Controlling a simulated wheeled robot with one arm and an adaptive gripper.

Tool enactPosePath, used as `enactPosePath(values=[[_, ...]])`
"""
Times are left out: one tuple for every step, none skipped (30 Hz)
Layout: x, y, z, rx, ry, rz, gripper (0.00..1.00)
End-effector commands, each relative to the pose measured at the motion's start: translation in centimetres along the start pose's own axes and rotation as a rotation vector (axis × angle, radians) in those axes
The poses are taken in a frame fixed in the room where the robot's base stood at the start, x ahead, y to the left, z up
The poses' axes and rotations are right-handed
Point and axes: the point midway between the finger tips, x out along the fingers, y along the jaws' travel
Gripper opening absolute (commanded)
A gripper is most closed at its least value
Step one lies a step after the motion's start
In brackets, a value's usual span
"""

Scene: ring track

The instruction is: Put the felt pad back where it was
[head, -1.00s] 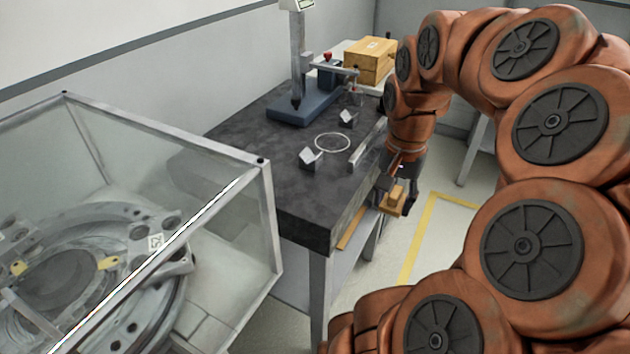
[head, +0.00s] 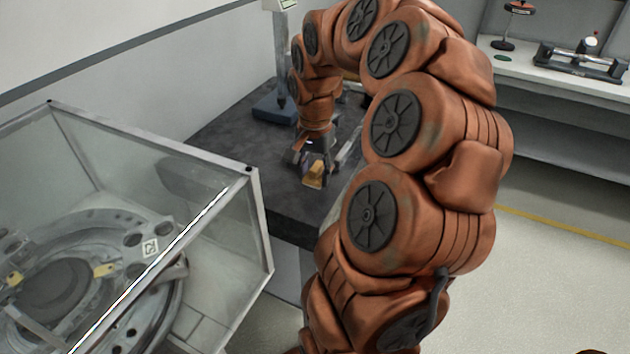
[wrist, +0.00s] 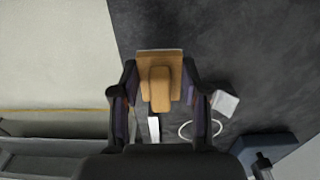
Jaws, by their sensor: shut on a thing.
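My gripper (head: 314,158) is shut on a tan block with a raised grip on a flat plate, which I take to be the felt pad (head: 315,175). In the wrist view the pad (wrist: 145,60) sits between both fingers, its grip pinched by my gripper (wrist: 160,88). The gripper hangs over the dark slab top of the table (head: 285,208), near its right edge. The pad seems to be above the slab; its underside and any contact are hidden.
In the wrist view a thin ring (wrist: 183,132), a small metal block (wrist: 226,103) and a pale bar (wrist: 154,130) lie on the slab. A blue stand base (head: 272,110) is behind. A clear-walled case (head: 262,215) stands front left. A bench (head: 560,85) is back right.

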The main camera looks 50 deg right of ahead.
Motion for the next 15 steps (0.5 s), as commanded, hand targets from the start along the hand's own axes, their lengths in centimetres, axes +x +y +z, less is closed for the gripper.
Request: enactPosePath(values=[[0.1,0.0,0.0,0.0,-0.001,0.001,0.12],[0.3,0.0,0.0,0.0,-0.001,0.001,0.12],[0.6,0.0,0.0,0.001,-0.001,0.001,0.12],[0.9,0.1,0.0,0.001,-0.002,0.002,0.12],[1.2,0.1,0.0,0.002,-0.003,0.002,0.12],[1.7,0.1,0.1,0.002,-0.004,0.002,0.12],[2.1,0.1,0.1,0.002,-0.004,0.003,0.12],[2.5,0.1,0.0,0.001,-0.003,0.003,0.12],[3.0,0.1,0.1,0.0,-0.003,0.002,0.12],[3.2,0.1,0.1,0.0,-0.003,0.003,0.12],[3.4,0.1,0.1,0.0,-0.003,0.003,0.12],[3.5,0.1,0.1,0.001,-0.002,0.002,0.12],[3.5,0.1,0.0,0.001,-0.001,0.002,0.12],[3.5,0.1,0.0,0.001,-0.001,0.001,0.12],[3.5,0.1,0.0,0.001,0.0,0.001,0.12]])
